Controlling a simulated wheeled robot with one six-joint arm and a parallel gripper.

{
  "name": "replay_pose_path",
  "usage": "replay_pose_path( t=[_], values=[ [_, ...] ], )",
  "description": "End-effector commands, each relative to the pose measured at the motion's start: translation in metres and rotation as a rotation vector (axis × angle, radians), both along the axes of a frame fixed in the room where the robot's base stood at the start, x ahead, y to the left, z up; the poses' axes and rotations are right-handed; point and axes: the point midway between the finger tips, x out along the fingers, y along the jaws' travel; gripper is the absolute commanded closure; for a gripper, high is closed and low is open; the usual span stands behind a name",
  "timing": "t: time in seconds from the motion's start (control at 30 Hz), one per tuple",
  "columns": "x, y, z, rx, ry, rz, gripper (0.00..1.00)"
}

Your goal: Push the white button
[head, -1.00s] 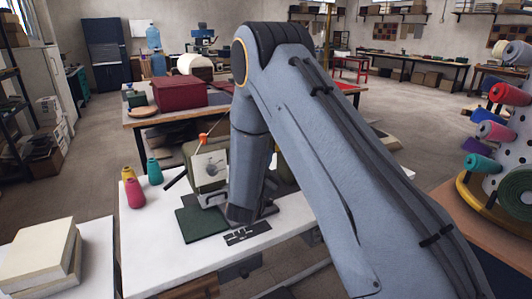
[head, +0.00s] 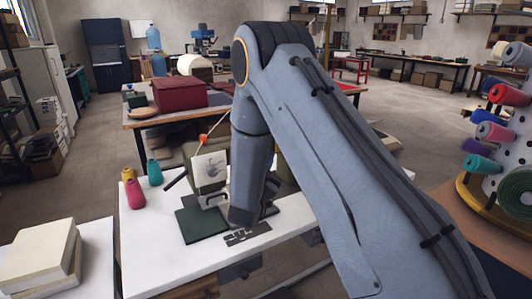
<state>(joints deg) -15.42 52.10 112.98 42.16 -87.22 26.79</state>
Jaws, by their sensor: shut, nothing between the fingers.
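I cannot make out a white button in the head view. A machine with a pale square panel (head: 210,172) stands on the white-topped table (head: 160,255). A dark green mat (head: 202,224) lies in front of it, and a flat dark plate with pale marks (head: 240,238) lies to the mat's right. My forearm reaches down in front of the machine's right side, its lower end just above the dark plate in the picture. My gripper is hidden behind my arm, so its fingers and any contact do not show.
Yellow, pink and teal thread cones (head: 136,194) stand at the table's left. A pale stack of books or blocks (head: 40,255) is at the lower left. Behind, a dark red box (head: 180,93) sits on another table. A rack of coloured spools (head: 495,130) is at the right.

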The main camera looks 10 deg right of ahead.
Motion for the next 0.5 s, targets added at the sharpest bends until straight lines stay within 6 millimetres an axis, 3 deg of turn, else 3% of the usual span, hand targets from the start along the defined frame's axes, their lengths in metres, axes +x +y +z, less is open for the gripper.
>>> replay_pose_path(
  t=[0.27, 0.5],
  values=[
    [-0.001, -0.001, 0.000, 0.000, 0.000, 0.000, 1.00],
    [-0.019, -0.006, 0.001, -0.001, 0.000, 0.000, 1.00]
  ],
)
